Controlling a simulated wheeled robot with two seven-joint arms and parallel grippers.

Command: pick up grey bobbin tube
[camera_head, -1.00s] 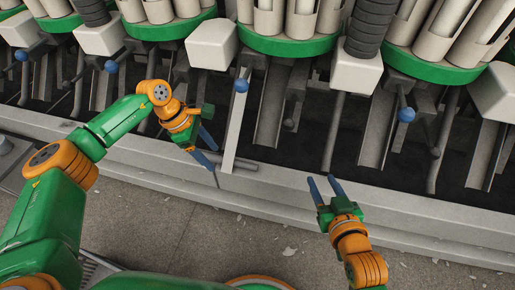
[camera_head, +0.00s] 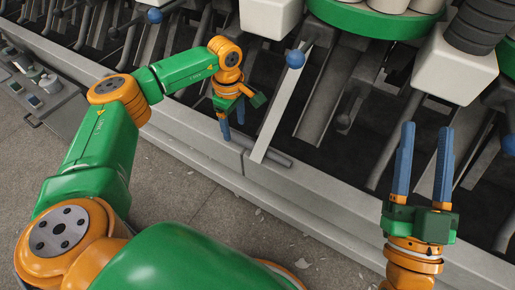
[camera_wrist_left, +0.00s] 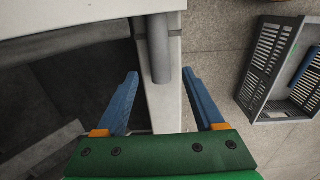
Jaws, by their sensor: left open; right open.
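The grey bobbin tube (camera_head: 280,159) lies along the pale ledge at the front of the machine, by the lower end of a white bar. My left gripper (camera_head: 233,132) is open and points down over the ledge, just left of the tube. In the left wrist view the tube (camera_wrist_left: 159,50) runs away from the jaws, its near end showing between the two blue fingertips (camera_wrist_left: 160,76); I cannot tell the height gap. My right gripper (camera_head: 427,128) is open and empty, pointing up the picture in front of the machine at the right.
The white bar (camera_head: 283,105) slants down to the ledge (camera_head: 345,202) beside the tube. Blue knobs (camera_head: 295,58) and dark machine channels lie behind. A grey crate (camera_wrist_left: 262,75) stands on the floor at right in the left wrist view. The concrete floor in front is mostly clear.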

